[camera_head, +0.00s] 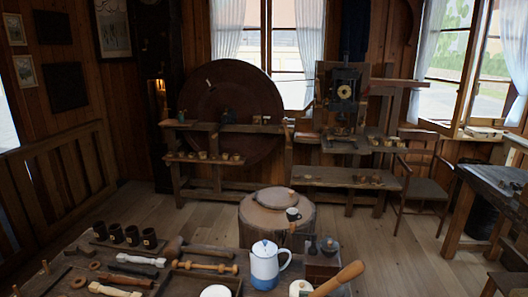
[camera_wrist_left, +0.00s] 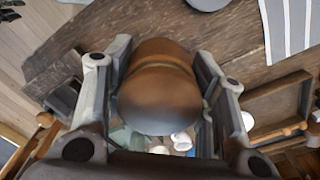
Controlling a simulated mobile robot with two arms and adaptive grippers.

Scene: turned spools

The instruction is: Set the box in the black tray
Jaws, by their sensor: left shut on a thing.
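In the left wrist view my left gripper (camera_wrist_left: 163,60) is shut on a brown, rounded, glossy thing (camera_wrist_left: 160,95) with a seam around it. It may be the box, but I cannot tell for sure. The head view does not show this gripper or the held thing clearly. I cannot pick out a clearly black tray. A dark wooden tray with a raised rim (camera_head: 239,284) lies on the near bench. A similar open wooden tray (camera_wrist_left: 268,101) shows at the right of the wrist view, apart from the gripper. My right gripper is not in view.
The near bench holds a blue and white pot (camera_head: 264,268), a dark grinder-like block (camera_head: 322,262), dark mugs (camera_head: 149,238) and turned wooden pieces (camera_head: 206,266). A thick wooden handle (camera_head: 340,279) slants at the front. A striped cloth (camera_wrist_left: 288,25) lies in the wrist view.

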